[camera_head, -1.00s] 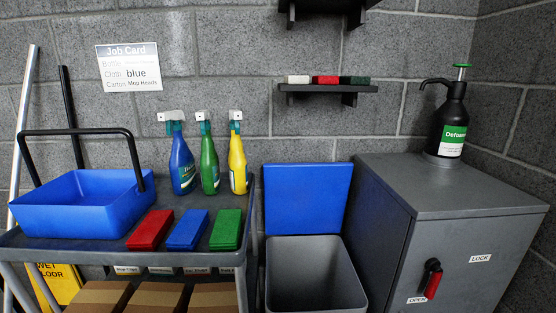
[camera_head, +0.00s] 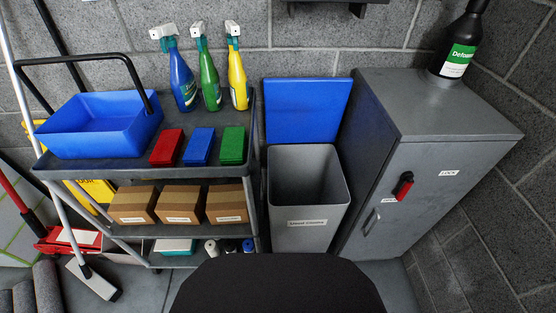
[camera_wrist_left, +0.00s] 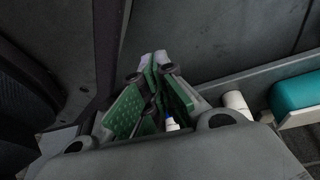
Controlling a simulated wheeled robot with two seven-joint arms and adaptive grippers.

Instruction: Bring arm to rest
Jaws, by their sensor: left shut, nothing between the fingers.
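My left gripper (camera_wrist_left: 157,62) shows in the left wrist view, its green-padded fingers closed together at the tips with nothing held. It hangs low, with a grey surface behind it and a teal object (camera_wrist_left: 298,92) on a pale ledge to its right. A white cylinder (camera_wrist_left: 237,103) stands close to the right of the fingers. Neither gripper shows in the head view. My right gripper is not in view.
A cart (camera_head: 90,170) holds a blue bucket (camera_head: 100,128), spray bottles, coloured pads and cartons (camera_head: 180,203). An open grey bin (camera_head: 309,225) stands right of it, then a grey cabinet (camera_head: 450,130) with a red handle. My dark body fills the bottom middle.

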